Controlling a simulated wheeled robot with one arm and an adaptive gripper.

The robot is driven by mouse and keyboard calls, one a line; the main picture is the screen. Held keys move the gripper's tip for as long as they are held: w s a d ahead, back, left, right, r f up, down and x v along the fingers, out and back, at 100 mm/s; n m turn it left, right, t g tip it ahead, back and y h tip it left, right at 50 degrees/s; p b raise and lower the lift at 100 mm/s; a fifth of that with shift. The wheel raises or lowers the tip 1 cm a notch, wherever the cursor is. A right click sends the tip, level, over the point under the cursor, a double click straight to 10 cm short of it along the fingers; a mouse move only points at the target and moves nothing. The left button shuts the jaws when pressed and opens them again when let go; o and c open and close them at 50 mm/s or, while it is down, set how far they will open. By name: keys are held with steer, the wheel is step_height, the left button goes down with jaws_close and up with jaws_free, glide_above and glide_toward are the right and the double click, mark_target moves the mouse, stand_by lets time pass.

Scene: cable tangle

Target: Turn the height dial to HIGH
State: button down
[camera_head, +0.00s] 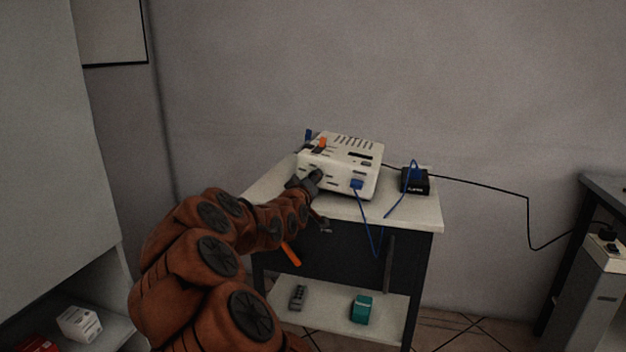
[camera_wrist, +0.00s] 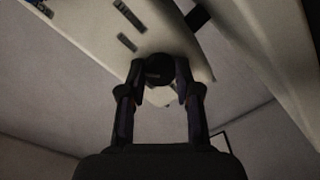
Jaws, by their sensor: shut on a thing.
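A white box-shaped device (camera_head: 349,181) stands on the small table, with slots along its top and front. A dark round dial (camera_wrist: 159,66) sticks out of its front face and lies between my fingertips in the wrist view. My gripper (camera_head: 313,183) reaches the front of the device from the left and is shut on the dial. The wrist view also shows my gripper (camera_wrist: 160,82) with one finger on each side of the dial. The dial's pointer and any HIGH marking are too dark and small to read.
A blue plug (camera_head: 356,184) with a hanging blue cable sits in the device's front. A black box (camera_head: 414,182) stands to its right on the table (camera_head: 412,214). A black cable runs right along the wall. The lower shelf (camera_head: 333,312) holds a teal object (camera_head: 361,309).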

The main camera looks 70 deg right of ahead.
steer(key=shift+w+a+f+m+p, duration=0.1)
steer(key=shift+m+p, duration=0.55)
steer(key=shift+m, duration=0.35)
steer(key=shift+f+m+p, duration=0.1)
steer(key=shift+m+p, duration=0.55)
steer(key=shift+m, duration=0.35)
steer(key=shift+f+m, duration=0.1)
steer(key=shift+m, duration=0.4)
steer(key=shift+w+f, duration=0.1)
steer(key=c, duration=1.1)
jaws_free()
steer(key=shift+w, duration=0.1)
steer(key=o, duration=0.3)
steer(key=shift+s+r, duration=0.2)
steer(key=s+a, duration=0.1)
steer(key=a, duration=1.1)
steer(key=shift+s, duration=0.15)
